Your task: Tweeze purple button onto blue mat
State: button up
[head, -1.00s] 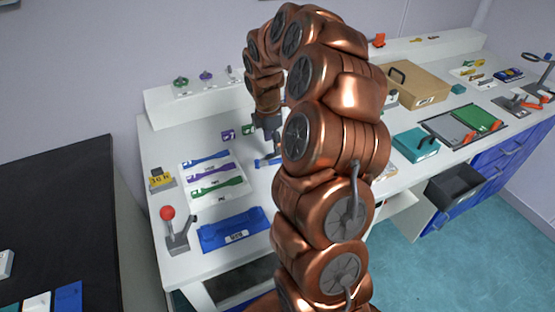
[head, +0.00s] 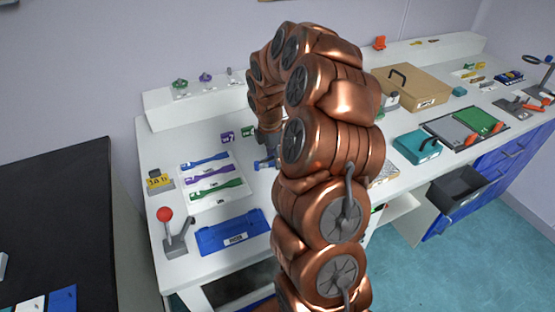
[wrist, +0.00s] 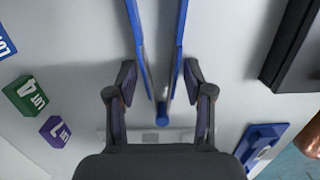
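My gripper (wrist: 160,80) points down over the white bench, with one finger on each side of a pair of blue tweezers (wrist: 175,60). Its fingers look spread, with narrow gaps to the tweezers. In the head view my arm hides most of the gripper, and a bit of blue (head: 265,163) shows beneath it. A small purple piece (head: 205,77) on the back shelf may be the purple button. A flat blue piece with a label (head: 234,232) lies at the bench front; a blue rectangle (head: 62,299) lies on the black table. I cannot tell which is the mat.
Purple (wrist: 55,131) and green (wrist: 27,95) lot blocks stand left of the tweezers. A white panel with coloured strips (head: 212,180) and a red-knobbed lever (head: 165,215) are further left. A brown case (head: 412,85) and teal box (head: 416,146) stand right.

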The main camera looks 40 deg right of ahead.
jog(key=c, duration=0.4)
jog(key=shift+o, duration=0.2)
notch_tip(320, 180, up, 12)
jog(key=p, duration=0.5)
jog(key=shift+a, duration=0.1)
jog(key=w+a+f+m, duration=0.1)
jog(key=a+m, duration=0.1)
jog(key=a, duration=0.2)
jog(key=w+a+f+m, duration=0.1)
jog(key=w+a+m, duration=0.1)
jog(key=a, duration=0.2)
jog(key=w+a+f+m, duration=0.1)
jog(key=w+a+m, duration=0.1)
jog(key=a+m, duration=0.1)
jog(key=shift+w+a+f+y, duration=0.15)
jog(key=shift+w+a+y, duration=0.1)
jog(key=shift+a+y, duration=0.25)
jog(key=a+f+m, duration=0.1)
jog(key=a+m, duration=0.1)
jog(key=a, duration=0.2)
jog(key=w+a+f+m, duration=0.1)
jog(key=a+m, duration=0.2)
jog(key=a, duration=0.1)
jog(key=a+f+m+g, duration=0.1)
jog(key=a+m, duration=0.1)
jog(key=a, duration=0.2)
jog(key=shift+w+a, duration=0.35)
jog(key=shift+a+f+m, duration=0.1)
jog(key=shift+a+m, duration=0.3)
jog(key=shift+m, duration=0.1)
